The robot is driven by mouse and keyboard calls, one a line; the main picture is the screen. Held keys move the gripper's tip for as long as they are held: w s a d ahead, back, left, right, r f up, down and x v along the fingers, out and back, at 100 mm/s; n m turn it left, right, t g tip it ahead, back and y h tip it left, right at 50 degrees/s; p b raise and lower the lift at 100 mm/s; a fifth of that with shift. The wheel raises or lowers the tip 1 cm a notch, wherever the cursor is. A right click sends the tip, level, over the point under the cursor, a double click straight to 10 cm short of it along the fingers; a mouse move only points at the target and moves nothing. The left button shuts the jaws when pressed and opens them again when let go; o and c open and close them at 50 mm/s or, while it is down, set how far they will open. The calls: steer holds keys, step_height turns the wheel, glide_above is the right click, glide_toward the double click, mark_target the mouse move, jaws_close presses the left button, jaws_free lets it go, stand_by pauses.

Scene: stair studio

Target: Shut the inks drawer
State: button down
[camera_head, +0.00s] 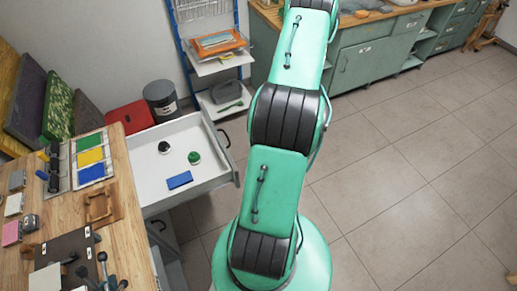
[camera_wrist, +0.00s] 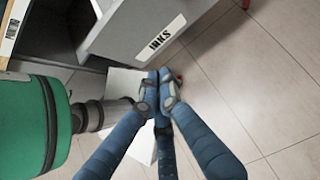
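A drawer (camera_head: 150,187) stands pulled out from the wooden workbench in the head view. It has a white inside, a grey front and a dark handle (camera_head: 224,138). Inside lie a black-topped jar (camera_head: 164,147), a green-topped jar (camera_head: 194,158) and a blue block (camera_head: 180,180). In the wrist view, a grey drawer front (camera_wrist: 140,28) bears the label INKS (camera_wrist: 167,33). My gripper (camera_wrist: 159,84) has blue fingers with their tips together, nothing visible between them. The tips appear just below the label in the picture; contact cannot be told. The head view does not show the gripper.
The workbench (camera_head: 125,220) at left holds ink trays and tools. A dark bin (camera_head: 161,100), a red box (camera_head: 130,117) and a blue rack (camera_head: 180,50) stand behind the drawer. Green cabinets (camera_head: 365,65) line the back. The tiled floor (camera_head: 410,170) at right is clear.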

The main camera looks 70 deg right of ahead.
steer(key=w+a+f+b, duration=0.1)
steer(key=w+a+f, duration=0.3)
steer(key=w+a, duration=0.1)
steer(key=shift+w+a, duration=0.4)
steer(key=shift+f, duration=0.1)
steer(key=b, duration=0.6)
glide_above(144, 202)
steer(key=s+a, duration=0.1)
steer(key=s, duration=0.2)
steer(key=shift+s+a, duration=0.15)
steer(key=shift+a, duration=0.05)
